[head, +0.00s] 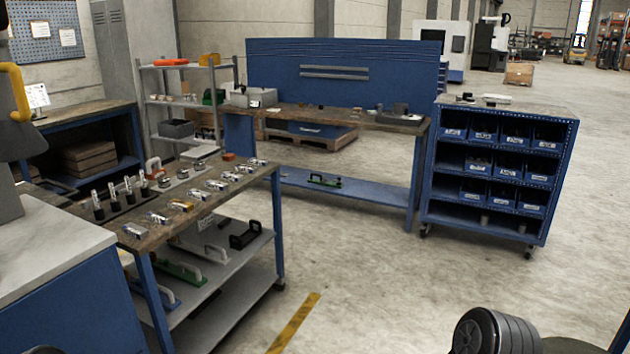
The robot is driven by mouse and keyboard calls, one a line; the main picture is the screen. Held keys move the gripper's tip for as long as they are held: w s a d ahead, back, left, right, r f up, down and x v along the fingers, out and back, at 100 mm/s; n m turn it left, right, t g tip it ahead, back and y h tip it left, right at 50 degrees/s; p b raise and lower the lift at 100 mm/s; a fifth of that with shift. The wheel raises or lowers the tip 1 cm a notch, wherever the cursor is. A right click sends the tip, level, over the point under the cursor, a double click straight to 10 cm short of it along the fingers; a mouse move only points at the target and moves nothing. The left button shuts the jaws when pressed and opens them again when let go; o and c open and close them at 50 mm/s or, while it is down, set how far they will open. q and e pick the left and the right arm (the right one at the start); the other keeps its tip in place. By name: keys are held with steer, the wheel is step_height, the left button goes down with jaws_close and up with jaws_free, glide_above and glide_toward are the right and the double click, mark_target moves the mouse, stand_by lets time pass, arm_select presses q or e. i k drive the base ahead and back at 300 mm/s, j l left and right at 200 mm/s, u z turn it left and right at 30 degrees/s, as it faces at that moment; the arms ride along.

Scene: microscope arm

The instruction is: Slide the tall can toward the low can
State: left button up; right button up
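I cannot pick out a tall can or a low can for certain. Two small grey cylinders stand on the bottom shelf of the blue bin cart, a left one (484,220) and a right one (521,228). They are too small to tell whether they are cans. Neither of my grippers is in view.
A wooden-topped table (150,236) at the left holds rows of small metal parts. A workbench (340,120) with a blue back panel stands behind. The blue bin cart (430,205) is at the right. Concrete floor (390,285) between them is clear. A black ribbed object (490,332) shows bottom right.

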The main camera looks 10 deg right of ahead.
mark_target(486, 215)
steer(key=i+z, duration=0.15)
steer(key=i, duration=0.3)
steer(key=i+z, duration=0.15)
steer(key=i, duration=0.35)
steer(key=i+z, duration=0.2)
steer(key=i, duration=0.25)
steer(key=i+j+z, duration=0.15)
steer(key=i, duration=0.35)
steer(key=i+j+z, duration=0.15)
steer(key=i, duration=0.3)
steer(key=i+j+z, duration=0.15)
steer(key=i, duration=0.3)
steer(key=i+l+z, duration=0.2)
steer(key=i+z, duration=0.2)
steer(key=i, duration=0.4)
steer(key=i+z, duration=0.4)
steer(key=i, duration=0.35)
steer(key=i+l+u, duration=0.1)
steer(key=i, duration=0.3)
steer(key=i+j+u, duration=0.15)
steer(key=i+j, duration=0.2)
steer(key=i, duration=0.15)
steer(key=i+j+u, duration=0.15)
steer(key=i, duration=0.4)
steer(key=i+j+u, duration=0.1)
steer(key=i+j, duration=0.2)
steer(key=i, duration=0.2)
steer(key=i+j+u, duration=0.15)
steer(key=i, duration=0.4)
